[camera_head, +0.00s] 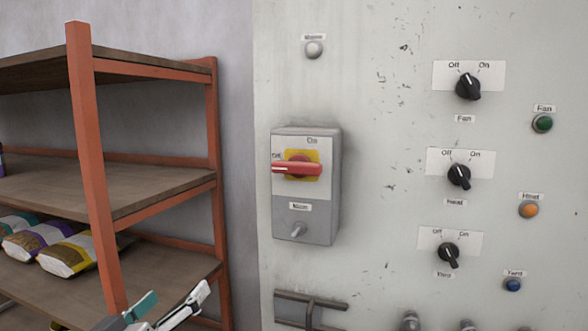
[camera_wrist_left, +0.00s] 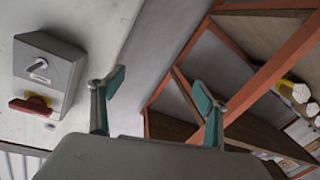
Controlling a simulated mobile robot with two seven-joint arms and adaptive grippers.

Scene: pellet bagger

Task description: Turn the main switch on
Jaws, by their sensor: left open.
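The main switch (camera_head: 297,168) is a red handle on a yellow plate, on a grey box (camera_head: 305,215) fixed to the panel. The handle lies horizontally, its end at the "Off" mark; "On" is marked above it. The box also shows in the left wrist view (camera_wrist_left: 45,65), with the red handle (camera_wrist_left: 32,106) on its lower part. My left gripper (camera_head: 172,306) is at the bottom of the head view, below and left of the box, apart from it. Its teal-padded fingers (camera_wrist_left: 160,90) are spread and empty. My right gripper is not in view.
An orange-framed shelf rack (camera_head: 82,150) with several bags (camera_head: 65,255) stands left of the panel. Three black knobs (camera_head: 459,176), coloured lamps (camera_head: 528,209) and a bracket (camera_head: 310,305) are on the panel. The space before the switch box is clear.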

